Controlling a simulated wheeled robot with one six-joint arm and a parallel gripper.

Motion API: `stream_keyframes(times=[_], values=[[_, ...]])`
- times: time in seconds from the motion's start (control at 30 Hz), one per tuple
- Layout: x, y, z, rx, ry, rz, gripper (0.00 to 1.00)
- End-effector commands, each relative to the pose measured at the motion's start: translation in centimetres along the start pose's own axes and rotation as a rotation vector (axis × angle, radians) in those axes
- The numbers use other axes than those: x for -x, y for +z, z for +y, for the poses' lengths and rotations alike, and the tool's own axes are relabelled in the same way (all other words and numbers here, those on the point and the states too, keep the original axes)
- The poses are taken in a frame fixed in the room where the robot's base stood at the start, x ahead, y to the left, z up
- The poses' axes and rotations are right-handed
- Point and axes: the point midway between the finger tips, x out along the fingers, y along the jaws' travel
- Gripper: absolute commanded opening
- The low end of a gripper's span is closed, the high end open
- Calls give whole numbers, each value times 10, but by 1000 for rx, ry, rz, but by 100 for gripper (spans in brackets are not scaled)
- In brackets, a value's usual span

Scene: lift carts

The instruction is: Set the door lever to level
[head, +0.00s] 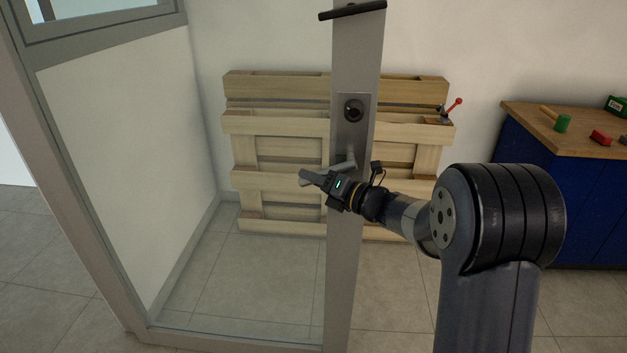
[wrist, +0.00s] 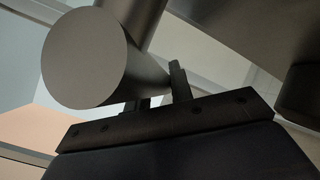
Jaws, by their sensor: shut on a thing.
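The door lever (head: 344,163) is a grey round bar on the lock plate (head: 350,112) of the metal door stile. In the head view it slopes down to the left from its pivot, so it looks tilted rather than level. My gripper (head: 328,180) is at the lever from the right and hides part of it. In the wrist view the lever (wrist: 84,58) is a large cylinder with its round end facing the camera. The fingers of my gripper (wrist: 162,95) are against it, shut on it, partly hidden behind the bar.
The door stile (head: 348,260) stands upright beside my arm, with a glazed panel to its left. A black bar (head: 352,10) is at its top. Wooden pallets (head: 270,122) lean on the wall behind. A blue workbench (head: 590,185) stands at right. The tiled floor looks clear.

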Motion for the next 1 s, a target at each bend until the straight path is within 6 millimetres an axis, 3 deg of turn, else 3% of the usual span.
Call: stream_keyframes(times=[1.0], values=[[-8,18,26,-206,257,-242,0]])
